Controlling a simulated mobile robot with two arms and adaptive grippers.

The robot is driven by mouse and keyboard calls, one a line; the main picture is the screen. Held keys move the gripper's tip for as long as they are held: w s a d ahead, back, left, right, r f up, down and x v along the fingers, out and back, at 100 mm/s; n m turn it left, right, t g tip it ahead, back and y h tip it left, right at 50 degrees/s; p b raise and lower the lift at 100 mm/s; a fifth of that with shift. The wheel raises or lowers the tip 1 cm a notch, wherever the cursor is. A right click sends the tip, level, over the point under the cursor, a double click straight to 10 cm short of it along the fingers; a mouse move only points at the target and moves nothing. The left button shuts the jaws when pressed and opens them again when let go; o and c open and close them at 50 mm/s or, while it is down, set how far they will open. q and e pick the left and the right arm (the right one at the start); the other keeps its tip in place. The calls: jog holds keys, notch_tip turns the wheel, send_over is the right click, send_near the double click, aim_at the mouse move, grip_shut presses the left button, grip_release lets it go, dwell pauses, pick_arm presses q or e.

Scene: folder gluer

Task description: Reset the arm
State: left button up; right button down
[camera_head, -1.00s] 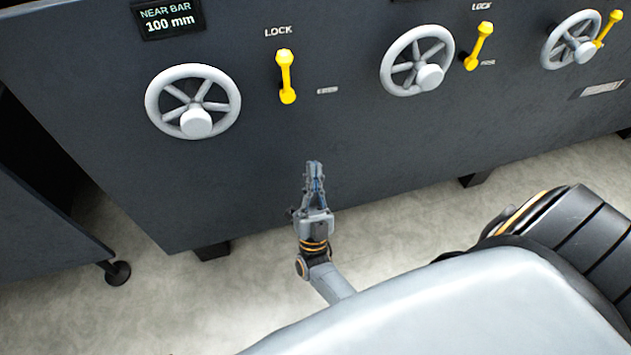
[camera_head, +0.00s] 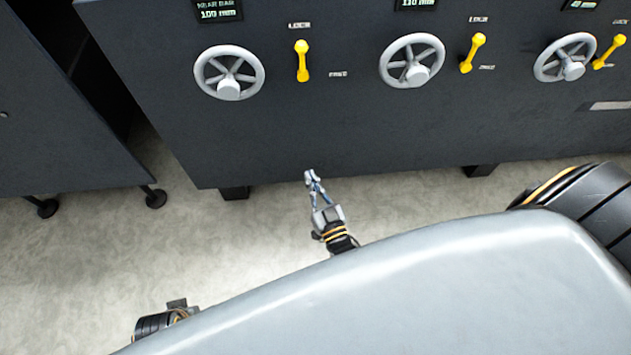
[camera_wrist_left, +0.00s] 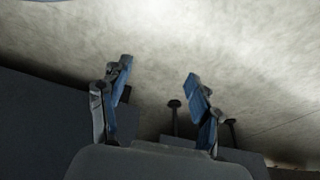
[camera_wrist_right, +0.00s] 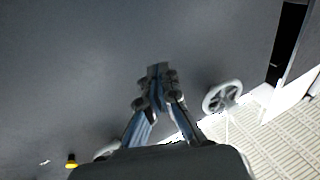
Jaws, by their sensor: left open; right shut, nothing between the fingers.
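My right gripper (camera_head: 311,180) is in front of the lower part of the dark machine panel (camera_head: 330,128), below the handwheels and levers. Its fingers are together and empty; they also show closed in the right wrist view (camera_wrist_right: 158,72). My left gripper shows in the left wrist view (camera_wrist_left: 158,70) with its two fingers wide apart and nothing between them, over pale floor. In the head view only a small dark piece of my left arm shows at the lower left; my body hides the rest.
The panel has grey handwheels, left (camera_head: 229,73), middle (camera_head: 412,61) and right (camera_head: 565,58). Yellow lock levers (camera_head: 302,61) stand beside them, the leftmost nearly upright. A dark cabinet (camera_head: 60,120) on feet is at the left. Bare floor (camera_head: 110,245) lies in front.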

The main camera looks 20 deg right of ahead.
pick_arm(q)
jog(key=shift+s+r, duration=0.2)
pick_arm(e)
jog(key=shift+s+f, duration=0.3)
pick_arm(q)
jog(key=shift+r, duration=0.15)
pick_arm(e)
jog(key=shift+w+g, duration=0.1)
jog(key=shift+g, duration=0.2)
